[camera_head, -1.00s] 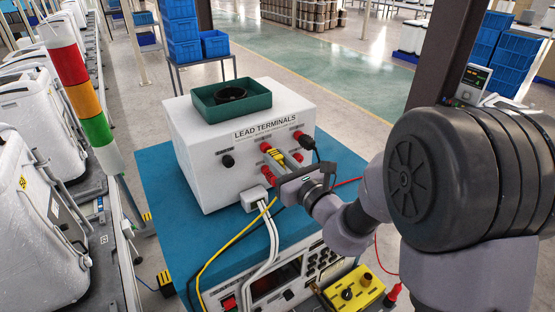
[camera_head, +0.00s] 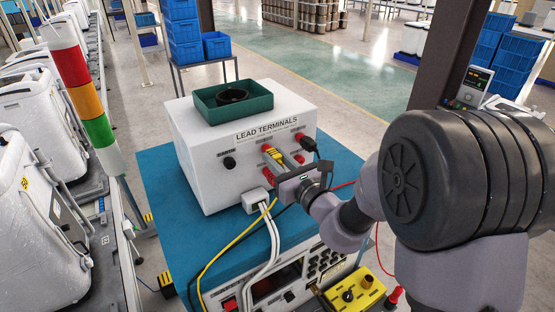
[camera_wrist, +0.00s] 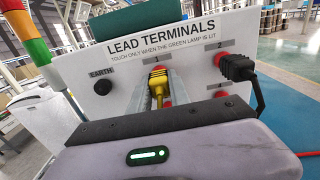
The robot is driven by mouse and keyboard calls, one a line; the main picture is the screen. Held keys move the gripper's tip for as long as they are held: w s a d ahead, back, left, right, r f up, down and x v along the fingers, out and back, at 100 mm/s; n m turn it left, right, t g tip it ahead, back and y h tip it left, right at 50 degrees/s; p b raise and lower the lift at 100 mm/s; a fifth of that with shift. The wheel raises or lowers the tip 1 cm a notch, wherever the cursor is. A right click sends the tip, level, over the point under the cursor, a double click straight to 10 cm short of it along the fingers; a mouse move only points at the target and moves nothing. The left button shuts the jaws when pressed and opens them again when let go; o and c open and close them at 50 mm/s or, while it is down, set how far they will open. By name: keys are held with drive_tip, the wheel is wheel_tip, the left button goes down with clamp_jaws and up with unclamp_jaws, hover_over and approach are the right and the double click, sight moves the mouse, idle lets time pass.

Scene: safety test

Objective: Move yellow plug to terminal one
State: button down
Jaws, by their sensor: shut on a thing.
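The white terminal box (camera_head: 200,155) reads LEAD TERMINALS and "touch only when the green lamp is lit". My gripper (camera_head: 275,158) is shut on the yellow plug (camera_head: 269,149) in front of the panel. In the wrist view the yellow plug (camera_wrist: 160,88) stands between the fingers, in line with the upper red terminal under label 1. I cannot tell whether it is fully seated. A black plug (camera_wrist: 238,69) is at terminal 2. A lower right red terminal (camera_wrist: 220,94) is partly visible. The fingers and wrist hide the panel's lower middle.
A red, amber and green lamp tower (camera_head: 82,78) stands left; which section is lit is unclear. A green tray (camera_head: 207,104) sits on the box. White and yellow cables (camera_head: 268,235) hang in front. A yellow box (camera_head: 355,292) lies lower right. The blue bench top (camera_head: 155,190) is bare at left.

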drive_tip(key=c, duration=1.1)
unclamp_jaws()
drive_tip(key=shift+c, duration=0.2)
drive_tip(key=b+v, duration=1.3)
drive_tip(key=v, duration=0.4)
drive_tip(key=shift+s, duration=0.2)
drive_tip(key=shift+d, duration=0.15)
